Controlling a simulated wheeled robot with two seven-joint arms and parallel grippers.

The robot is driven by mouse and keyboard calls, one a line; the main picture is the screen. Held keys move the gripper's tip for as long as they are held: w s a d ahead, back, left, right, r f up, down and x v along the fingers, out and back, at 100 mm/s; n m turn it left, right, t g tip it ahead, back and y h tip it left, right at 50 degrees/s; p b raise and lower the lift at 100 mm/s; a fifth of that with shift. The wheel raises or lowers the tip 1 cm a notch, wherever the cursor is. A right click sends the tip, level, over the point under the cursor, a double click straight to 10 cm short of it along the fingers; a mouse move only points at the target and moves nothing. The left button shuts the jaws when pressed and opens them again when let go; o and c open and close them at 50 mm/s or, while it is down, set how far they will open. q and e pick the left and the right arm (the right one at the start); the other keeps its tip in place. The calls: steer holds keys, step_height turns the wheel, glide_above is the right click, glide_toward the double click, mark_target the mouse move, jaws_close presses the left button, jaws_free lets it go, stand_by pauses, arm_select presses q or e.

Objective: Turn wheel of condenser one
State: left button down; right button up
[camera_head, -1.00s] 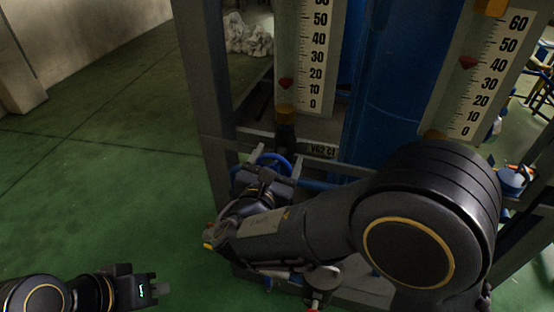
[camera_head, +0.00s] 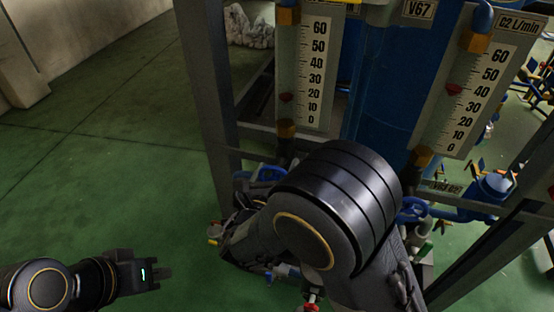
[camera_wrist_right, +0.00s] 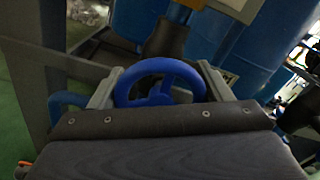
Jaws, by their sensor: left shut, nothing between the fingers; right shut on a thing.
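A blue handwheel (camera_wrist_right: 160,72) shows in the right wrist view between the two fingers of my right gripper (camera_wrist_right: 158,88), which is shut on it. In the head view a part of this blue wheel (camera_head: 270,173) shows below the left gauge, and my right arm hides most of it and the gripper. My left gripper (camera_head: 163,274) is shut and empty at the lower left, over the green floor and away from the wheel.
The left gauge (camera_head: 305,75) and right gauge (camera_head: 476,95) stand on a grey metal frame (camera_head: 207,90) with a blue column (camera_head: 395,80) between them. Another blue wheel (camera_head: 411,209) sits right of my arm. Green floor (camera_head: 110,180) at left is clear.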

steer(key=n+p, duration=0.5)
steer(key=shift+a+r, duration=0.1)
steer(key=shift+r, duration=0.05)
steer(key=shift+f+n+p, duration=0.25)
steer(key=shift+n+p, duration=1.15)
steer(key=shift+n, duration=0.2)
steer(key=o, duration=1)
steer(key=shift+b+v, duration=0.75)
steer(key=shift+v, duration=3.15)
